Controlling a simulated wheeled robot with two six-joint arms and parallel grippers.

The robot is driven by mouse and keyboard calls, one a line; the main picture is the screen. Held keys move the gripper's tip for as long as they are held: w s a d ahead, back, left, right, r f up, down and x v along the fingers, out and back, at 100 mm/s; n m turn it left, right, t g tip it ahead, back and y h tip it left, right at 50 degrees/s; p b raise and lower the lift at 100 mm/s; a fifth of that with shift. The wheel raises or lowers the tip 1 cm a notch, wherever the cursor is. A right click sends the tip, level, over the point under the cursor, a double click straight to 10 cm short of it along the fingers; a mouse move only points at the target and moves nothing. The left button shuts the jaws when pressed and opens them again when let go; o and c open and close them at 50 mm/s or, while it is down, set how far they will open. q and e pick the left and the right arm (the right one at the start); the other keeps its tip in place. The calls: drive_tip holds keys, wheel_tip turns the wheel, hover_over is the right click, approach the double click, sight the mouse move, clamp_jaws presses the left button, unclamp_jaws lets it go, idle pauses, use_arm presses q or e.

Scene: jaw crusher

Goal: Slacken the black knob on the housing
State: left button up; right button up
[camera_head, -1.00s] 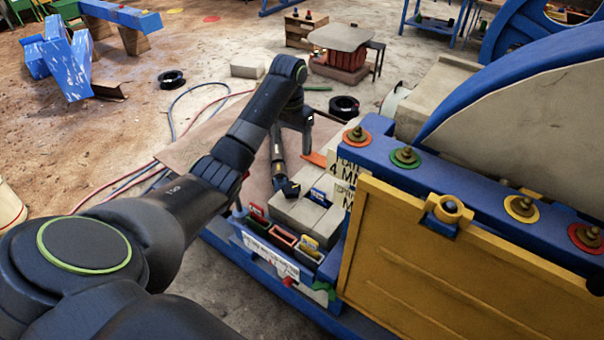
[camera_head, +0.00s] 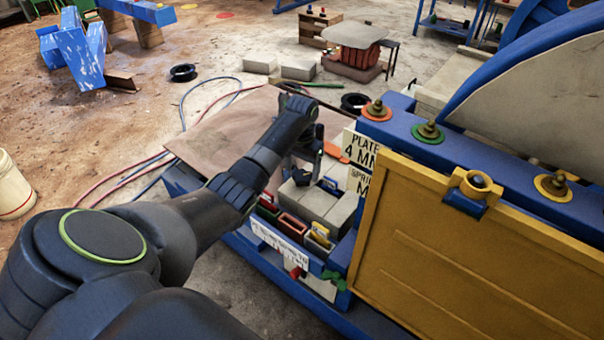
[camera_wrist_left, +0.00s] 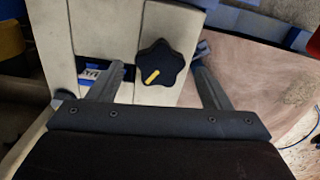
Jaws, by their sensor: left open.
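The black knob (camera_wrist_left: 162,64) is a lobed, star-shaped knob with a yellow mark, on a beige face of the housing (camera_wrist_left: 185,30) in the left wrist view. My left gripper (camera_wrist_left: 158,70) is open, with one finger to each side of the knob in that picture and a gap on both sides. I cannot tell how far the fingertips are from the housing. In the head view my left gripper (camera_head: 306,163) points down over the beige blocks beside the crusher, partly hidden by my wrist. The knob cannot be made out there. My right gripper is out of view.
A yellow panel (camera_head: 440,255) and a blue beam (camera_head: 470,150) with coloured washers stand to the right. Small bins (camera_head: 292,226) sit below my wrist. Lettered plates (camera_head: 360,150) stand close right of the gripper. A brown board (camera_head: 225,130) lies behind the arm.

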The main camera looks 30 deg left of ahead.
use_arm(q)
drive_tip(key=shift+f, duration=1)
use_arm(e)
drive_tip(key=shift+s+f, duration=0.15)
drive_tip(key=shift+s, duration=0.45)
